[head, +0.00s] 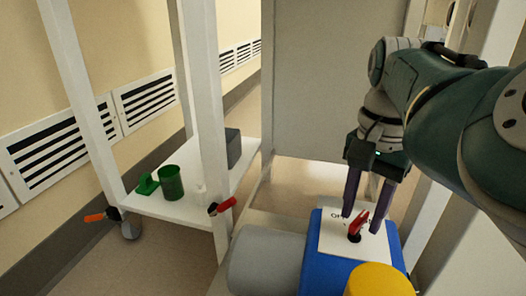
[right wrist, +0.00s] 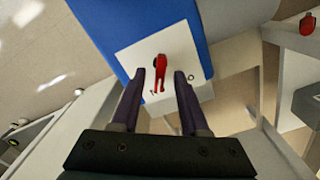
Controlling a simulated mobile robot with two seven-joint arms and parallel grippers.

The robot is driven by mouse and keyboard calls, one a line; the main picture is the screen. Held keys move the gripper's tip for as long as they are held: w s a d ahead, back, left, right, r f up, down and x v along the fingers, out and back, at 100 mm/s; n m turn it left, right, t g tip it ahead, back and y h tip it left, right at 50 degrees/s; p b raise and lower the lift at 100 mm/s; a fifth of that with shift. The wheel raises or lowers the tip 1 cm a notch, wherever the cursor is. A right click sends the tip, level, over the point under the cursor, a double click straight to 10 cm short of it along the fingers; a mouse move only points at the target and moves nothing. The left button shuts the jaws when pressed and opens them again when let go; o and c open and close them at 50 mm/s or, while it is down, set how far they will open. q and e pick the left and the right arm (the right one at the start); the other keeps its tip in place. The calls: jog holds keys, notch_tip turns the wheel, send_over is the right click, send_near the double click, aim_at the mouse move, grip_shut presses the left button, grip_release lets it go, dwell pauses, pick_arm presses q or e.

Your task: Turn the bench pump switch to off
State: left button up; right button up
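The bench pump (head: 316,255) has a blue body with a white switch plate (head: 335,238) on top. A red switch lever (head: 358,224) stands on the plate above a dark pivot. Lettering shows at the plate's left side, partly legible as "O"; a finger covers part of the rest. My right gripper (head: 364,215) is pointed down over the plate with its fingers apart. In the right wrist view the red lever (right wrist: 162,68) lies between the two fingertips (right wrist: 160,78), with gaps visible on both sides. My left gripper is not in view.
A grey cylinder (head: 266,260) and a yellow cap (head: 378,280) adjoin the blue body. A white shelf (head: 175,209) at left holds a green cup (head: 171,183), a green piece (head: 147,184) and a dark box (head: 232,148). Red (head: 223,206) and orange (head: 96,217) handles stick out by its posts.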

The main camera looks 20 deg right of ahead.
grip_shut()
dwell(0.4)
jog(key=shift+r+n+p, duration=0.2)
jog(key=shift+n+p, duration=0.1)
jog(key=shift+p, duration=0.55)
jog(key=shift+n+p, duration=0.6)
jog(key=shift+p, duration=0.3)
jog(key=shift+n+p, duration=0.95)
jog(key=shift+n, duration=0.05)
jog(key=shift+f+n+p, duration=0.2)
jog(key=shift+n+p, duration=0.3)
jog(key=shift+n, duration=0.5)
